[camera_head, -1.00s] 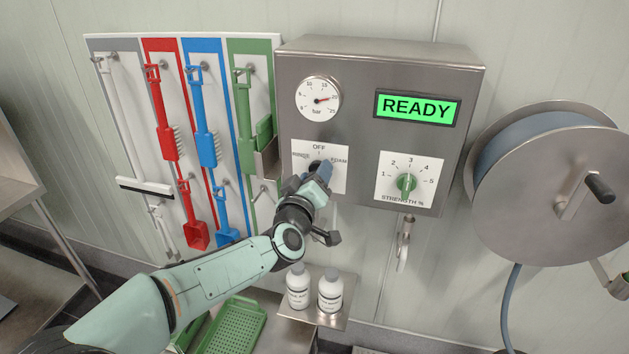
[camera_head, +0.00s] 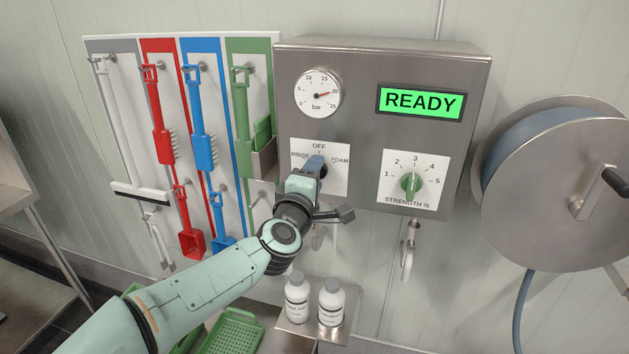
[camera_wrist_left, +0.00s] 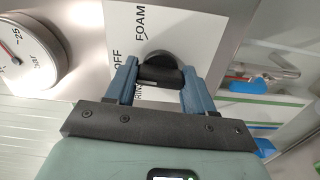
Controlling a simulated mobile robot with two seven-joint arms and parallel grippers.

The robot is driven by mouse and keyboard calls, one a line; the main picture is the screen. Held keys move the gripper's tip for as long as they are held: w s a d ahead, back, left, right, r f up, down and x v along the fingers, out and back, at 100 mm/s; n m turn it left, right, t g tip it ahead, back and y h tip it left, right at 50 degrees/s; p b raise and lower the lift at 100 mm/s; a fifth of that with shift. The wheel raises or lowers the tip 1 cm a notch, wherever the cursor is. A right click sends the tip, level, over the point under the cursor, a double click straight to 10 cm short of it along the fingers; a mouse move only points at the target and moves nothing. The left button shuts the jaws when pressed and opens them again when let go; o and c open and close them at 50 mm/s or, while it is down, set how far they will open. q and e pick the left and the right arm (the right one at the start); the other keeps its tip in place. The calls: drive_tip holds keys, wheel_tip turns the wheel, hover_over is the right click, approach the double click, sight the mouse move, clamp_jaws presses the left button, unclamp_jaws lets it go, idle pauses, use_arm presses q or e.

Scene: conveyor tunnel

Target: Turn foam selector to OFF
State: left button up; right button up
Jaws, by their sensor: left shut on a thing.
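The foam selector is a black round knob (camera_wrist_left: 163,64) on a white plate (camera_head: 335,183) marked RINSE, OFF and FOAM. OFF is at the top of the plate in the head view, RINSE at the left and FOAM at the right. My left gripper (camera_head: 314,166) is at the knob, coming from below, and hides most of it there. In the left wrist view, the blue fingers of my left gripper (camera_wrist_left: 160,84) are shut on the knob's grip from both sides. I cannot tell which label the knob points to. My right gripper is not in view.
The steel control box carries a bar gauge (camera_head: 318,94), a green READY display (camera_head: 420,102) and a green strength knob (camera_head: 411,183). A hose reel (camera_head: 550,190) is at the right. Colored tools (camera_head: 163,130) hang at the left. Two white bottles (camera_head: 331,301) stand on a shelf below.

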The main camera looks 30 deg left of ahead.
use_arm(q)
drive_tip(key=shift+n, duration=0.4)
drive_tip(key=o, duration=1)
drive_tip(key=shift+o, duration=0.2)
drive_tip(key=shift+s, duration=0.1)
drive_tip(key=v, duration=1.3)
drive_tip(key=shift+s, duration=0.15)
